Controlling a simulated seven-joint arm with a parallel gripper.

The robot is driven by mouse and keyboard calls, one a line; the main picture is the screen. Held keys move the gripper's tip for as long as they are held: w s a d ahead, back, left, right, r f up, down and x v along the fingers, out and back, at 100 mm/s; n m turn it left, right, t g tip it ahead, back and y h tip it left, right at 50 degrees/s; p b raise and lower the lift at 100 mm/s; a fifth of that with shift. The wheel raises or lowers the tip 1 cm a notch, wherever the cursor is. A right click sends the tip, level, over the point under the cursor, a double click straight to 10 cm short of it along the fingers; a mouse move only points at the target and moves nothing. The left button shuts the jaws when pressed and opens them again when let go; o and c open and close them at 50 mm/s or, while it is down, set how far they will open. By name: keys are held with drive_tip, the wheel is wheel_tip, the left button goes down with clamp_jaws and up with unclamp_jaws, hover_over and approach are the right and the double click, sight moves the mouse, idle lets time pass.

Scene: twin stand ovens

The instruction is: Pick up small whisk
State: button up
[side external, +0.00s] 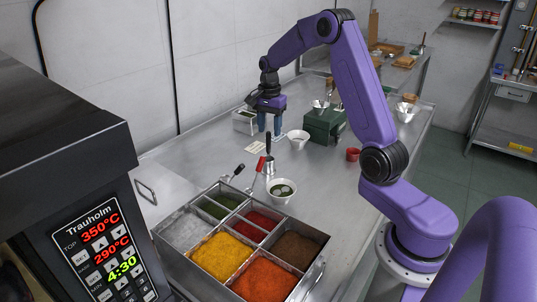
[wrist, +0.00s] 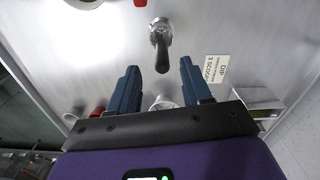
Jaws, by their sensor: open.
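A utensil with an upright black handle (side external: 268,143) and a metallic lower part (side external: 269,165) stands on the steel counter; I cannot tell for certain whether it is the small whisk. In the wrist view its black handle (wrist: 162,58) shows between my fingers, with the metallic part (wrist: 160,27) beyond. My gripper (side external: 270,131) points down, its two blue fingers apart and empty, just above and around the line of the handle top. In the wrist view my gripper (wrist: 159,67) is open, a finger on each side of the handle. No whisk wires can be made out.
A white bowl (side external: 298,136), green box (side external: 324,124) and red cup (side external: 353,154) stand behind and right. A label card (wrist: 216,68) lies near.

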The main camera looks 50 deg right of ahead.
sight(269, 153)
drive_tip(key=shift+w+f, duration=0.15)
drive_tip(key=shift+f, duration=3.5)
clamp_jaws()
